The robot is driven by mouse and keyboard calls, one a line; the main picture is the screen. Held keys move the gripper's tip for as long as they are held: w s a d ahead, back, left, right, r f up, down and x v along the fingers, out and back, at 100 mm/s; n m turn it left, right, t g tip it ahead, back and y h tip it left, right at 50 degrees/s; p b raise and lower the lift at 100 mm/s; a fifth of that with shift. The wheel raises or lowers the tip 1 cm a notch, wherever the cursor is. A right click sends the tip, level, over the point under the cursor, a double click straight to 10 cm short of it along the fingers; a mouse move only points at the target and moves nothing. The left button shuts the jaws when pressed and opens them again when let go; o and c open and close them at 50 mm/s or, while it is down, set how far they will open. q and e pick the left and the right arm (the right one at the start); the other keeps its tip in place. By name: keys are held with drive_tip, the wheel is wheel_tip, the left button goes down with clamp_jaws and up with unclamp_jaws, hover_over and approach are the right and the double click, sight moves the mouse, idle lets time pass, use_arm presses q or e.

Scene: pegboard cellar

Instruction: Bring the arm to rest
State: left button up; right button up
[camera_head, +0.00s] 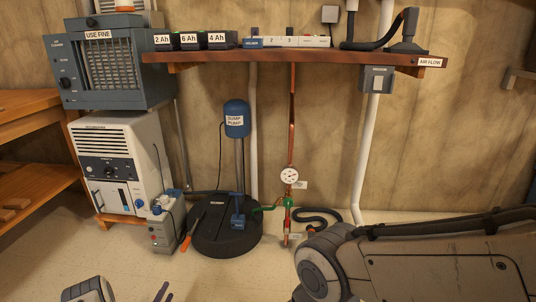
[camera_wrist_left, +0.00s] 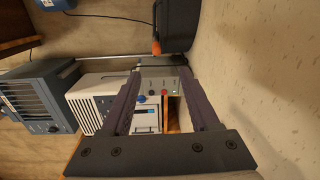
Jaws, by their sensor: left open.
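My left gripper (camera_head: 164,292) shows at the bottom edge of the head view, left of centre, with only its dark fingertips and part of the grey wrist in the picture. In the left wrist view the left gripper (camera_wrist_left: 161,82) has its two fingers apart with nothing held between them. Beyond the fingers there is a grey box with small lights (camera_wrist_left: 162,86), which stands on the floor in the head view (camera_head: 166,226). A large grey arm link of mine fills the lower right of the head view. My right gripper is not in view.
A black sump lid (camera_head: 226,243) with a blue pump (camera_head: 237,118) sits by the wall. A white dehumidifier (camera_head: 112,165) stands left, under a blue-grey air cleaner (camera_head: 112,70). A wooden shelf (camera_head: 220,57) runs along the wall. Floor in front of the sump is clear.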

use_arm(q)
drive_tip(key=w+d+r+m+g+p, duration=0.45)
drive_tip(key=w+d+r+m, duration=0.3)
drive_tip(key=w+r, duration=0.5)
drive_tip(key=s+d+r+m+g+p, duration=0.2)
drive_tip(key=s+d+r+m, duration=0.1)
drive_tip(key=d+r, duration=0.5)
drive_tip(key=s+d+r+m+g+p, duration=0.25)
drive_tip(key=d+r, duration=0.35)
drive_tip(key=r, duration=0.4)
drive_tip(key=s+d+r+m+g+p, duration=0.25)
drive_tip(key=s+d+r, duration=0.25)
drive_tip(key=s+r, duration=0.3)
drive_tip(key=s+d+r+m+g+p, duration=0.1)
drive_tip(key=s+d+r+m, duration=0.35)
drive_tip(key=s, duration=0.45)
drive_tip(key=s+r+m+g+p, duration=0.1)
drive_tip(key=s+r+m+g, duration=0.2)
drive_tip(key=s, duration=0.9)
drive_tip(key=s+r+m+g+p, duration=0.2)
drive_tip(key=s+r, duration=0.4)
drive_tip(key=s, duration=0.6)
wheel_tip(320, 180, up, 37)
drive_tip(key=p, duration=3.7)
drive_tip(key=shift+w+a+r+y+p, duration=0.15)
drive_tip(key=shift+w+a+y+p, duration=0.15)
drive_tip(key=shift+w+p, duration=0.1)
